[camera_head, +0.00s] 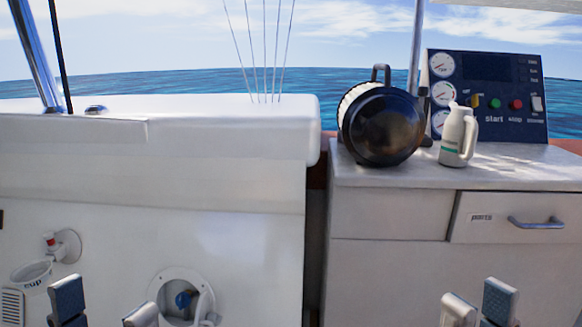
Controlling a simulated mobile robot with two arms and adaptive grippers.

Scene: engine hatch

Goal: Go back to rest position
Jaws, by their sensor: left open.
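My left gripper (104,303) is at the bottom left edge of the head view. Its two fingertips stand well apart with nothing between them, in front of the white hull panel (220,185). My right gripper (479,303) is at the bottom right, in front of the white cabinet (385,275). Its fingertips show a narrow gap and hold nothing that I can see. The lower parts of both grippers are cut off by the frame.
A black round pot-like object (385,127) and a white jug (459,135) stand on the counter (400,178), before a control panel (490,95). A drawer handle (535,223), an open round port (183,298) and a cup-shaped holder (31,272) are nearby.

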